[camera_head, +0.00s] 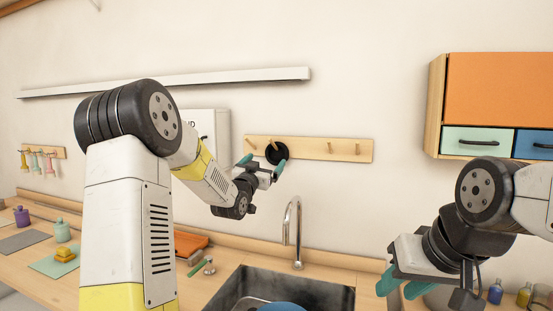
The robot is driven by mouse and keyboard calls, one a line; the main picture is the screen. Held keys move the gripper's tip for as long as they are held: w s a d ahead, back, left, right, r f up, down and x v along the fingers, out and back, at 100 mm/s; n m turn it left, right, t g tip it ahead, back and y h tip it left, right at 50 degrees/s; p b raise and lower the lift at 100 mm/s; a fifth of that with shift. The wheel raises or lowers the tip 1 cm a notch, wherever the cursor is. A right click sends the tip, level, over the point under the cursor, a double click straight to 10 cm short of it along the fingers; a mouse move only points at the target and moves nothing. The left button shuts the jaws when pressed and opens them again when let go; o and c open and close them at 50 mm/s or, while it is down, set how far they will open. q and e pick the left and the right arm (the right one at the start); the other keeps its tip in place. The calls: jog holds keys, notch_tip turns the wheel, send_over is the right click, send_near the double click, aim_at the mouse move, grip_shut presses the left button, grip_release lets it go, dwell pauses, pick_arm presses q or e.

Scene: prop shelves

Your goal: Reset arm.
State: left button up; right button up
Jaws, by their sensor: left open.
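My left arm rises at the left and reaches to the wall. My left gripper (262,168) is open, with its teal fingers apart, in front of the wooden peg rail (312,148). A round black item (277,150) is at the rail just behind the fingers. It is partly hidden, and I see no grip on it. My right gripper (401,284) is low at the right, its teal fingers apart and nothing visible between them.
A sink (340,298) with a tall faucet (298,230) and a blue dish (281,307) is below. An orange cabinet (500,85) hangs at the upper right. Small bottles (495,291) stand near my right gripper. A long white shelf (230,77) runs along the wall.

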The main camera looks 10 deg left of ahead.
pick_arm(q)
jog(key=s+f+n+g, duration=0.1)
jog(key=s+f+g, duration=0.2)
jog(key=s, duration=1.1)
jog(key=s+d+f+n+g+y, duration=0.1)
jog(key=s+f+g, duration=0.3)
jog(key=s, duration=1)
jog(key=s+d+f+n+g, duration=0.1)
jog(key=s+f+g, duration=0.3)
jog(key=s, duration=1.1)
jog(key=g, duration=0.3)
jog(key=shift+f+y, duration=0.2)
jog(key=shift+y, duration=0.2)
jog(key=shift+w, duration=0.1)
